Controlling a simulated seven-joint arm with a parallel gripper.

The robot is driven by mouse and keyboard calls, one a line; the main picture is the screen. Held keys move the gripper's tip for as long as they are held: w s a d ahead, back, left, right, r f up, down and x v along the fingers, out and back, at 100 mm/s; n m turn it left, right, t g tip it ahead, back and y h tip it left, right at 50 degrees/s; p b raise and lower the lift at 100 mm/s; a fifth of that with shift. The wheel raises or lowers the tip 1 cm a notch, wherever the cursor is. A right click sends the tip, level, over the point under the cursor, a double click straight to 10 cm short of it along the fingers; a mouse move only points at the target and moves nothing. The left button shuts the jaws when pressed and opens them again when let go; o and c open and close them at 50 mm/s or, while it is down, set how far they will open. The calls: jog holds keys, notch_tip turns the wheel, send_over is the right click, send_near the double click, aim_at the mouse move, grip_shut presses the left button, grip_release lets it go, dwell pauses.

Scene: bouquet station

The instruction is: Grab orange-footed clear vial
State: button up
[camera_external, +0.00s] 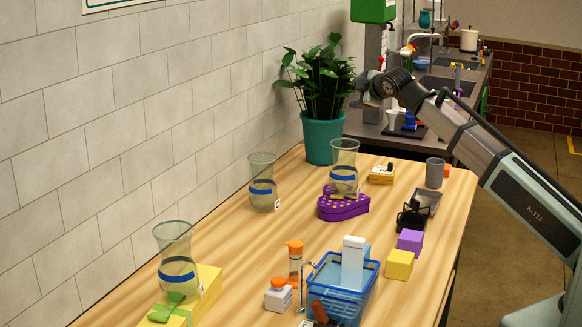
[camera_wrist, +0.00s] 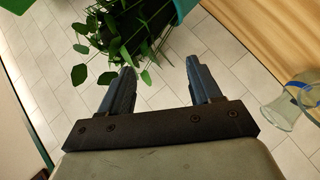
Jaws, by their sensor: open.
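A small clear vial (camera_external: 295,265) with an orange end at its top stands on the table left of the blue basket in the external view. Its lower part is partly hidden by the basket and a short white bottle. Whether its bottom is also orange I cannot tell. My gripper (camera_wrist: 160,72) is open and empty in the wrist view, its fingers apart with the wall and plant leaves beyond. In the external view, the end of my arm is high beside the plant, well behind and above the vial. The vial is not in the wrist view.
A blue basket (camera_external: 345,304) with a white box and a short orange-capped bottle (camera_external: 279,297) crowd the vial. Several glass vases, one (camera_external: 263,182) by the wall, a potted plant (camera_external: 322,140), a purple box (camera_external: 343,208) and blocks stand around. Table left of the vial is clear.

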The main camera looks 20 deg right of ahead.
jog(key=s+a+f+g, duration=0.1)
jog(key=s+a, duration=0.2)
jog(key=a, duration=0.1)
jog(key=s+a+f+g+y, duration=0.1)
jog(key=s+a, duration=0.2)
jog(key=a, duration=0.1)
jog(key=s+a+f+g+y, duration=0.1)
jog(key=s+a+f, duration=0.1)
jog(key=s+a, duration=0.1)
jog(key=shift+a+f, duration=0.1)
jog(key=shift+a, duration=0.35)
jog(key=s+a+f+g+y, duration=0.1)
jog(key=s+a+f+g, duration=0.25)
jog(key=s+a, duration=0.6)
jog(key=n+g, duration=0.1)
jog(key=g, duration=0.5)
send_near(300, 244)
jog(key=x, duration=0.7)
jog(key=shift+w+f, duration=0.2)
jog(key=shift+w, duration=0.15)
jog(key=shift+y, duration=0.3)
jog(key=shift+s+x, duration=0.1)
jog(key=shift+x, duration=1.2)
jog(key=shift+s+x, duration=0.15)
jog(key=shift+x, duration=1.2)
jog(key=shift+d, duration=0.1)
jog(key=shift+c, duration=0.3)
grip_shut()
